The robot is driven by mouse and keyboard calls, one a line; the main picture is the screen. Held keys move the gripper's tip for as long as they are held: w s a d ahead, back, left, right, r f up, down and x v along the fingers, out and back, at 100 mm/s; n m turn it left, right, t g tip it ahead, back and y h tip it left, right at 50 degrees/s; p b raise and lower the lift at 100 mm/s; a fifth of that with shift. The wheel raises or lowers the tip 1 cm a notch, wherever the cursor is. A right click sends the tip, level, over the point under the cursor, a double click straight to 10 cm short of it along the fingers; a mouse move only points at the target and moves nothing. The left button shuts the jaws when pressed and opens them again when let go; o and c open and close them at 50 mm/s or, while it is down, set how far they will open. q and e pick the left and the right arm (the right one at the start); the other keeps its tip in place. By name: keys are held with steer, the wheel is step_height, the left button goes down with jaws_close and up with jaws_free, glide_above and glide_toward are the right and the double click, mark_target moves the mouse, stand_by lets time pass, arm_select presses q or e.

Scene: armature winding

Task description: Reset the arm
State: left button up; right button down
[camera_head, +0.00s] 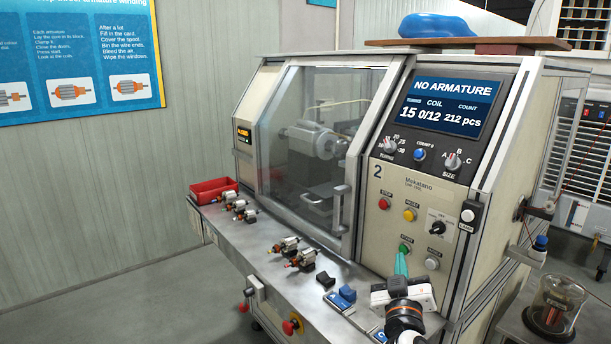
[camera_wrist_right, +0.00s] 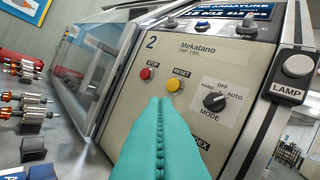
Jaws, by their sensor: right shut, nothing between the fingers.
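My right gripper (camera_head: 401,262) is in front of the winding machine's control panel (camera_head: 402,185), below the yellow RESET button (camera_head: 409,215). Its teal fingers are shut with nothing between them. In the right wrist view the shut fingertips (camera_wrist_right: 160,103) point up the panel, between the red STOP button (camera_wrist_right: 146,73) and the RESET button (camera_wrist_right: 174,85). The fingers hide part of the lower panel there. I cannot tell whether they touch it. The MODE knob (camera_wrist_right: 215,101) is to their right. My left gripper is not in view.
The machine's screen (camera_head: 452,102) reads "NO ARMATURE". Several armatures (camera_head: 286,245) lie on the metal ledge (camera_head: 262,232) with a red bin (camera_head: 212,190) at its far end. Blue and black blocks (camera_head: 342,297) are left of my gripper. A glass jar (camera_head: 554,305) stands at right.

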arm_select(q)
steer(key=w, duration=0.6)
arm_select(e)
steer(key=s+d+f+m+g, duration=0.35)
steer(key=s+f+g, duration=0.55)
steer(key=s+f, duration=0.85)
steer(key=s+a+f+n+g+y, duration=0.15)
steer(key=s+f+g, duration=0.25)
steer(key=s, duration=0.6)
steer(key=s+a+f+n+g+y, duration=0.1)
steer(key=s+f+g+y, duration=0.3)
steer(key=s, duration=0.6)
step_height(320, 180, down, 28)
steer(key=s+h+b, duration=0.1)
steer(key=s+b, duration=0.1)
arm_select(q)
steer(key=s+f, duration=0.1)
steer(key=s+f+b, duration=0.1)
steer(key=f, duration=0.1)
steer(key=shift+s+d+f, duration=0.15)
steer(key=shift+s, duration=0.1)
arm_select(e)
steer(key=s+d+f+g, duration=0.1)
steer(key=s+d+f, duration=0.1)
steer(key=s+f, duration=1.4)
steer(key=shift+d+f+n+g, duration=0.35)
steer(key=shift+f+n+g, duration=0.05)
steer(key=shift+f, duration=0.4)
